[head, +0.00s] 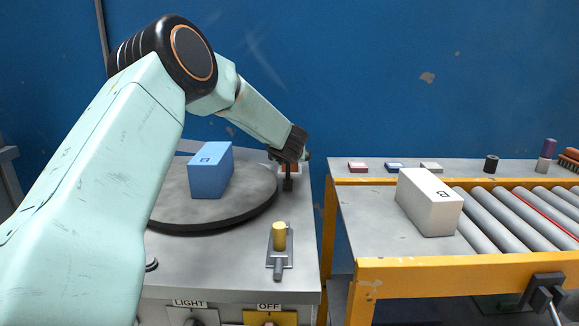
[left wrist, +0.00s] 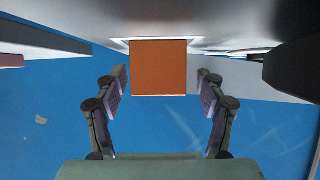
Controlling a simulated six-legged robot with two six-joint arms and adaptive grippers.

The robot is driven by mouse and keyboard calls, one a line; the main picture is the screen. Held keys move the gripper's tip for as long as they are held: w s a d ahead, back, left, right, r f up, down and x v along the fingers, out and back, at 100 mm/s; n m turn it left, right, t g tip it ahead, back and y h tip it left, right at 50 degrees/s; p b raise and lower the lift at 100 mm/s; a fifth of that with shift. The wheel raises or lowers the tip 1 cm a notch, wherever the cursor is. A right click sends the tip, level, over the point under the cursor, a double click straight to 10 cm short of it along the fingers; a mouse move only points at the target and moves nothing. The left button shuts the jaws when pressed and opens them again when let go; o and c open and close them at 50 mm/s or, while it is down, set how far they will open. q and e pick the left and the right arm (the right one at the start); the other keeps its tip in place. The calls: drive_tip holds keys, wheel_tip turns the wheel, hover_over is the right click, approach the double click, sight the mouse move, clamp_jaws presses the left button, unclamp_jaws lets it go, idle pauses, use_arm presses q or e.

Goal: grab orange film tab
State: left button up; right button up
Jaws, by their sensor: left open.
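The orange film tab (left wrist: 158,67) shows in the left wrist view as a flat orange square at the upper middle, with a pale edge around its top. My left gripper (left wrist: 162,78) is open, with one finger on each side of the tab and a gap on both sides. In the head view my left gripper (head: 291,160) is at the back right corner of the grey bench, beyond the turntable. It hides most of the tab there. My right gripper is not in view.
A blue box (head: 210,170) stands on the round turntable (head: 215,215), left of my gripper. A yellow-knobbed lever (head: 279,237) stands nearer on the bench. Across a gap, a white box (head: 430,202) stands beside the rollers (head: 510,215).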

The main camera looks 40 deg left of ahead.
use_arm(q)
drive_tip(key=shift+d+r, duration=0.15)
drive_tip(key=shift+d, duration=0.05)
drive_tip(key=shift+a, duration=0.15)
drive_tip(key=c, duration=1.2)
drive_tip(key=shift+c, duration=0.3)
